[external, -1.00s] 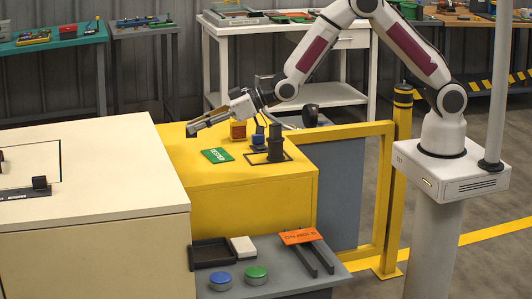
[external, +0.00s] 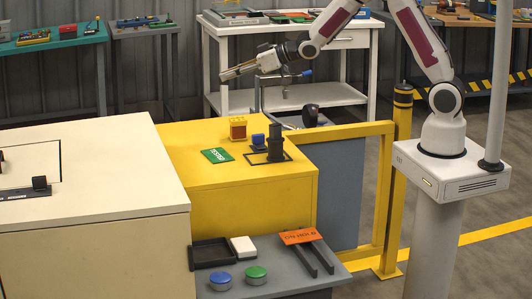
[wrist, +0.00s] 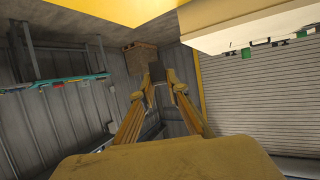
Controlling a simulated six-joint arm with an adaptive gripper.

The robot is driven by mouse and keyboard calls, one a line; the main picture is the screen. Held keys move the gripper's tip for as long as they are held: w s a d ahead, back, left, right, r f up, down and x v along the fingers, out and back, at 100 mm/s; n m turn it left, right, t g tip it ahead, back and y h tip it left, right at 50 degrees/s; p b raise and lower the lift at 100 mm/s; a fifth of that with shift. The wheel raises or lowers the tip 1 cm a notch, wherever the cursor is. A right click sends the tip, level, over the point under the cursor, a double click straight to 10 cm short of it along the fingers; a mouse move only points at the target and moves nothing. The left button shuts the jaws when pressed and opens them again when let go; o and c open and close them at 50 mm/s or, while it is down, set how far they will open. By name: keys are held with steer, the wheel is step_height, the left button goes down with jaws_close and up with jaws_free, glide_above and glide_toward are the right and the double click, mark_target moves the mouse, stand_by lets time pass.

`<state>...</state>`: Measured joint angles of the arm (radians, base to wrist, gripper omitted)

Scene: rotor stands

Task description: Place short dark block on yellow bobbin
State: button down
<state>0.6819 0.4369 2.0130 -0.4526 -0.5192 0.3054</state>
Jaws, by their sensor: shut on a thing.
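My gripper (external: 224,76) is raised above and beyond the yellow cabinet, pointing left. In the wrist view its two yellowish fingers (wrist: 157,78) are closed around a small dark block (wrist: 150,70), which is hard to make out. The yellow bobbin (external: 238,121) seems to be the yellow piece on the cabinet top, with red below it; its exact shape is too small to tell. My gripper is well above it and apart from it.
The yellow cabinet (external: 185,160) also bears a blue piece (external: 257,139), a dark stepped stand (external: 275,140) and a green card (external: 217,155). A cream cabinet (external: 90,190) stands at left. A yellow rail (external: 350,132) runs at right. The air around my gripper is free.

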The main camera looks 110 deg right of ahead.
steer(key=shift+n, duration=0.3)
steer(key=s, duration=0.1)
steer(key=s+a, duration=0.1)
steer(key=s+f, duration=0.1)
steer(key=s, duration=0.1)
steer(key=shift+a, duration=0.2)
steer(key=shift+f, duration=0.1)
glide_above(244, 119)
steer(key=shift+d+f, duration=0.15)
steer(key=shift+f, duration=2.95)
steer(key=shift+f, duration=1.85)
steer(key=shift+f, duration=0.15)
